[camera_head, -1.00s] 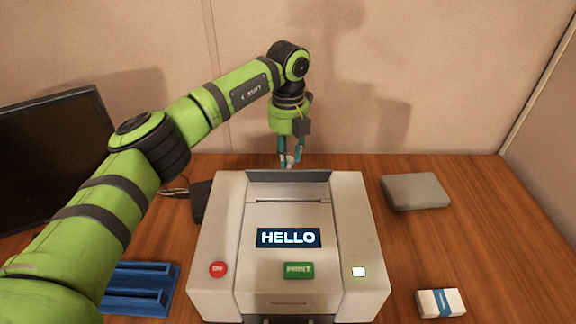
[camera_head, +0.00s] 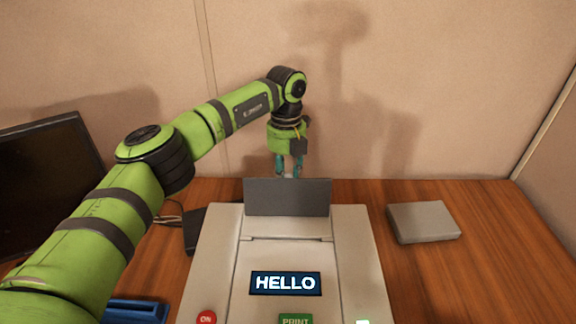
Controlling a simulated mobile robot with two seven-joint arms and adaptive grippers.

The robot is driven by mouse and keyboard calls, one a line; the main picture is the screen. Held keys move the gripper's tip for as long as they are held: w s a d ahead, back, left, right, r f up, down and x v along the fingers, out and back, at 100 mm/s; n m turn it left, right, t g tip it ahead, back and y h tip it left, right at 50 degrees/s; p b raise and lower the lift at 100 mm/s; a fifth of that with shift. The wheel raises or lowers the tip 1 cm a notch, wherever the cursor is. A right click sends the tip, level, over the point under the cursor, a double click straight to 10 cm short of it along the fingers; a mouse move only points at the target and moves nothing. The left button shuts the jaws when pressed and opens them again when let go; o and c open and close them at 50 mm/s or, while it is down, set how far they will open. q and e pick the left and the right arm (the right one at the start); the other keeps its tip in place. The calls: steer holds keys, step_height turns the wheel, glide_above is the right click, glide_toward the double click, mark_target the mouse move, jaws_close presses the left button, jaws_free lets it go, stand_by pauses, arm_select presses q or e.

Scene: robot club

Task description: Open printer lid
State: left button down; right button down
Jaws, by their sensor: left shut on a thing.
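The printer (camera_head: 222,262) is a light grey machine on the desk, with a lit HELLO display (camera_head: 285,283) on its sloped front. Its lid, a dark grey flap (camera_head: 287,198), stands raised at the printer's back edge. My left gripper (camera_head: 288,172) comes down from above at the flap's top edge, shut on it. The flap hides the lowest part of the fingers. My right gripper does not show.
A grey flat box (camera_head: 424,221) lies to the right of the printer. A dark monitor (camera_head: 45,185) stands at the left, and a blue tray (camera_head: 136,312) lies at the lower left, partly behind my arm. The wooden desk (camera_head: 470,275) is clear at the right.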

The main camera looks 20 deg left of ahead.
arm_select(q)
steer(key=shift+w+a+f, duration=0.1)
steer(key=shift+w+f, duration=0.1)
steer(key=shift+f, duration=0.6)
steer(key=c, duration=1.2)
jaws_free()
steer(key=shift+o, duration=1.2)
steer(key=shift+f, duration=0.1)
steer(key=shift+w+f+g, duration=0.2)
steer(key=shift+w+g, duration=0.1)
steer(key=shift+w, duration=0.15)
steer(key=shift+r, duration=0.1)
steer(key=shift+s+r, duration=0.15)
